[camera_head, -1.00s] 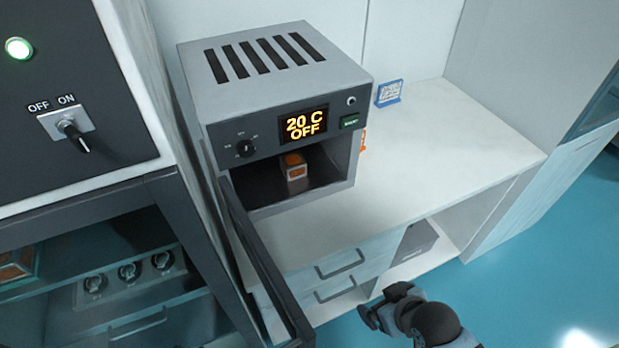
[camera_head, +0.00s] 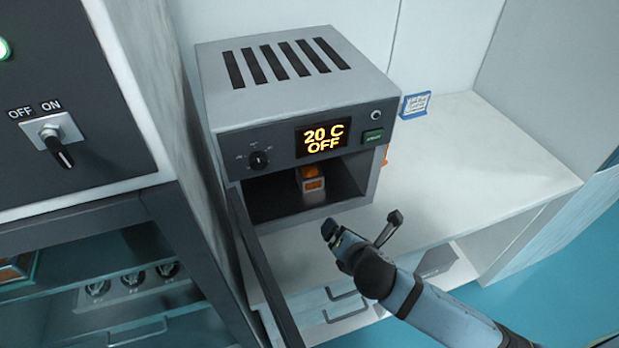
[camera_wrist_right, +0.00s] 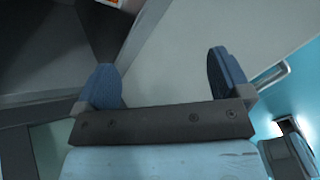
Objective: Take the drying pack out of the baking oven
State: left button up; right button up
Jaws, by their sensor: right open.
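The baking oven (camera_head: 215,105) stands on the white bench with its door (camera_head: 262,265) swung open to the left. Its display reads "20 C OFF". The drying pack (camera_head: 312,180), a small whitish block with an orange top and an orange label, sits inside on the chamber floor. My right gripper (camera_head: 362,222) is open and empty, in front of the oven's right front corner, apart from the pack. In the right wrist view its two fingers (camera_wrist_right: 165,82) are spread with nothing between them.
A small blue-framed sign (camera_head: 415,105) stands behind, and an orange item (camera_head: 386,153) is partly hidden beside the oven. A dark cabinet with a switch (camera_head: 55,140) stands close on the left.

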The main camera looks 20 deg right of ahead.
aim_at(313, 182)
jog(key=w+n, duration=0.1)
jog(key=n, duration=0.1)
jog(key=w+n+t, duration=0.1)
jog(key=n, duration=0.1)
jog(key=w+n, duration=0.1)
jog(key=n, duration=0.1)
jog(key=shift+w+a+f+n+t+y, duration=0.2)
jog(key=shift+a+n+t+y, duration=0.1)
jog(key=shift+y, duration=0.1)
jog(key=n, duration=0.1)
jog(key=w+n, duration=0.1)
jog(key=shift+a+f+n, duration=0.1)
jog(key=shift+n, duration=0.3)
jog(key=shift+t, duration=0.3)
jog(key=w+p, duration=0.1)
jog(key=w, duration=1)
jog(key=shift+w+a, duration=0.2)
jog(key=x, duration=0.5)
jog(key=shift+w+a, duration=0.1)
jog(key=shift+w, duration=0.15)
jog(key=shift+c, duration=0.3)
jog(key=c, duration=1)
